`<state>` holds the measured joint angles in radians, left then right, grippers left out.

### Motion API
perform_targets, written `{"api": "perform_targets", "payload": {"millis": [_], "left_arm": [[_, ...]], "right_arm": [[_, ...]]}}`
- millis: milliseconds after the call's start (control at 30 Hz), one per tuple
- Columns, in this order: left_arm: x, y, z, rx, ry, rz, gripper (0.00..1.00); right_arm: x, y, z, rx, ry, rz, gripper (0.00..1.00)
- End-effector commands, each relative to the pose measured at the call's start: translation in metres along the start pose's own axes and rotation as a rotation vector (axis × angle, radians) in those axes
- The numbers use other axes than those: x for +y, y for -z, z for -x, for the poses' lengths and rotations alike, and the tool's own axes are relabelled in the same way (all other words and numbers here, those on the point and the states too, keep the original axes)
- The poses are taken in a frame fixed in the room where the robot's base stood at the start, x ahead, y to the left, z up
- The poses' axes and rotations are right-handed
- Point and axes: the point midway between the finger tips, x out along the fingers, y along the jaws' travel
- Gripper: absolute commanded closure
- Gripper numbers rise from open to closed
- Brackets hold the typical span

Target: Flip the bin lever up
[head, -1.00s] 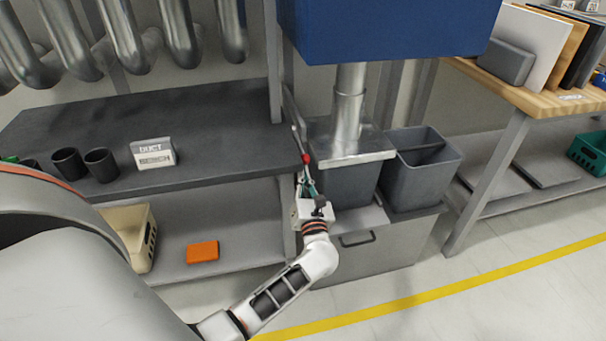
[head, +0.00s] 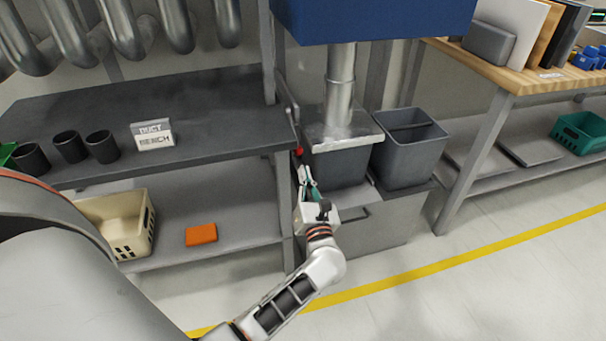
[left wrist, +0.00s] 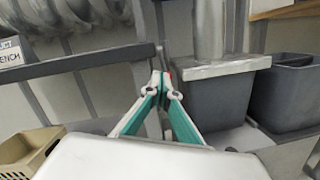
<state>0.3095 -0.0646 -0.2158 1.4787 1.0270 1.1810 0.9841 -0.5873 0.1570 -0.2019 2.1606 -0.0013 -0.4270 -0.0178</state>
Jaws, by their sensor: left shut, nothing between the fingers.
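The bin lever (head: 297,151) shows as a small red piece at the left of the bin under the blue unit, in the head view. Its angle is hard to make out. My left gripper (head: 304,170) is shut and empty, its teal-sided fingers pointing up just below the red piece. The grey bin (head: 340,168) sits under a metal lid and duct. My right gripper is not in view.
A second grey bin (head: 408,150) stands open to the right. The dark duct bench (head: 215,125) and its post lie close on the left, with black cups and a sign. A beige crate (head: 128,232) and an orange block (head: 201,234) are on the lower shelf.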

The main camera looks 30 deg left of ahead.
Motion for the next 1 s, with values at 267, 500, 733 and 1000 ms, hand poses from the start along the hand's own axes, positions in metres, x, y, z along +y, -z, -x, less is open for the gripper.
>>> {"api": "perform_targets", "payload": {"millis": [267,500,733,1000], "left_arm": [[0.001,-0.003,0.006,-0.044,0.028,-0.079,1.0],[-0.012,-0.018,0.081,-0.413,0.233,-0.746,1.0],[-0.027,0.027,0.215,-0.961,0.432,-1.656,1.0],[0.023,0.121,0.318,-1.548,0.556,-2.436,1.0]], "right_arm": [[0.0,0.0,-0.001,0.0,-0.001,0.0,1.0],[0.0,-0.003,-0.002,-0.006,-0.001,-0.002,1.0],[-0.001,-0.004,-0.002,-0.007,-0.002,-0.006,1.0],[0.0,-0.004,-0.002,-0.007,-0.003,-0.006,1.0]]}}
